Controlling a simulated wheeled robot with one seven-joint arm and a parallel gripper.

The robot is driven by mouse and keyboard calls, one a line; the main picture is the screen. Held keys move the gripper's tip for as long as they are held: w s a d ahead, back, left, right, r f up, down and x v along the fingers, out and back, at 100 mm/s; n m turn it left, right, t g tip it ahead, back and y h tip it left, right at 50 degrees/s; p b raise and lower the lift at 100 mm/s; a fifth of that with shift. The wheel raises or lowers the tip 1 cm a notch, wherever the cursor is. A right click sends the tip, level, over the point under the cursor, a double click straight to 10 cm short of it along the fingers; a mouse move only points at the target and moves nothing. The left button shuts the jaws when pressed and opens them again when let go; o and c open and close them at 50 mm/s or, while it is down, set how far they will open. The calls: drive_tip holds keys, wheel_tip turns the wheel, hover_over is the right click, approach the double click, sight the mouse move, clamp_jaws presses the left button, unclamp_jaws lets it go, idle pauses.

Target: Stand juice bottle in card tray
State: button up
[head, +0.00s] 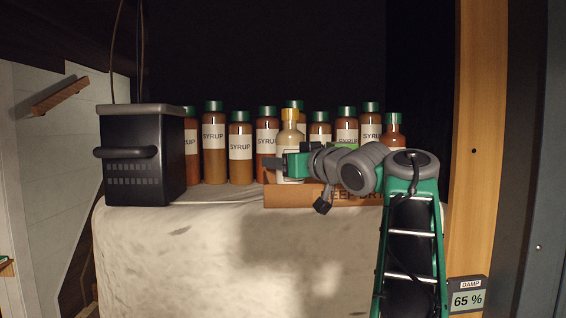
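A pale bottle with a yellow cap (290,136) stands upright, at or just behind the card tray (276,197); its label is mostly covered, so I cannot read whether it says juice. The card tray is low and brown, with partly hidden "KEEP DRY" lettering, at the middle right of the cloth-covered surface. My gripper (277,164) reaches in from the right, above the tray's front wall and across the lower part of the pale bottle. My gripper and arm hide much of the tray's inside. I cannot tell whether the fingers are closed on the bottle.
Several syrup bottles (213,145) with green caps stand along the back. A reddish bottle (393,130) stands at the right end, partly behind my arm. A black box with a handle (142,178) stands at the left. The cloth-covered surface (180,225) is clear in front.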

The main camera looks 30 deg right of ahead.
drive_tip(key=shift+f, duration=0.25)
drive_tip(key=o, duration=1.7)
drive_tip(key=shift+o, duration=0.2)
drive_tip(key=shift+f, duration=0.1)
drive_tip(key=shift+s+d+b, duration=0.1)
drive_tip(key=shift+s+b, duration=0.25)
drive_tip(key=s, duration=0.2)
drive_tip(key=s+b, duration=0.1)
drive_tip(key=s, duration=0.3)
drive_tip(key=shift+s+r, duration=0.15)
drive_tip(key=shift+r, duration=0.1)
drive_tip(key=shift+s, duration=0.45)
drive_tip(key=shift+w+a, duration=0.1)
drive_tip(key=shift+a, duration=0.1)
